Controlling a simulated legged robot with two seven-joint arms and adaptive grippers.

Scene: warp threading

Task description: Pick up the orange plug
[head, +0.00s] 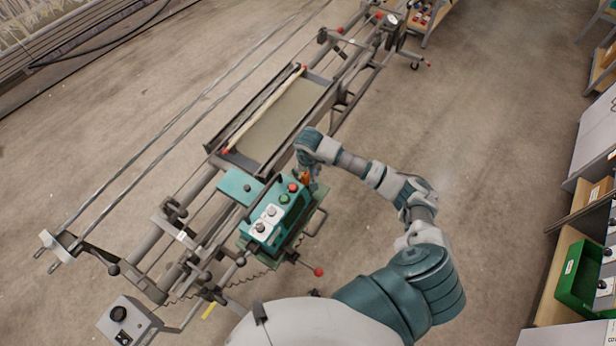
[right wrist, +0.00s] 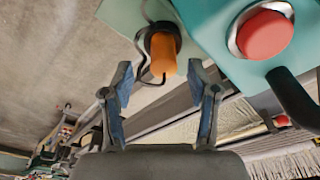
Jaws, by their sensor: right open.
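The orange plug (right wrist: 163,52) shows in the right wrist view, upper middle, with a dark cable looped beside it, against a pale green surface. In the head view a small bit of the orange plug (head: 305,176) shows, mostly hidden by my right gripper and the wrist. My right gripper (right wrist: 162,75) is open, its two blue-padded fingers on either side of the plug's near end, with gaps visible and nothing held. In the head view my right gripper (head: 313,183) points down at the teal control box's far right corner. My left gripper is not in view.
The teal control box (head: 252,232) has red, green and white buttons; its red button (right wrist: 265,34) sits close to the right finger in the wrist view. A long metal machine frame (head: 230,150) runs diagonally. Open floor (head: 480,130) lies to the right.

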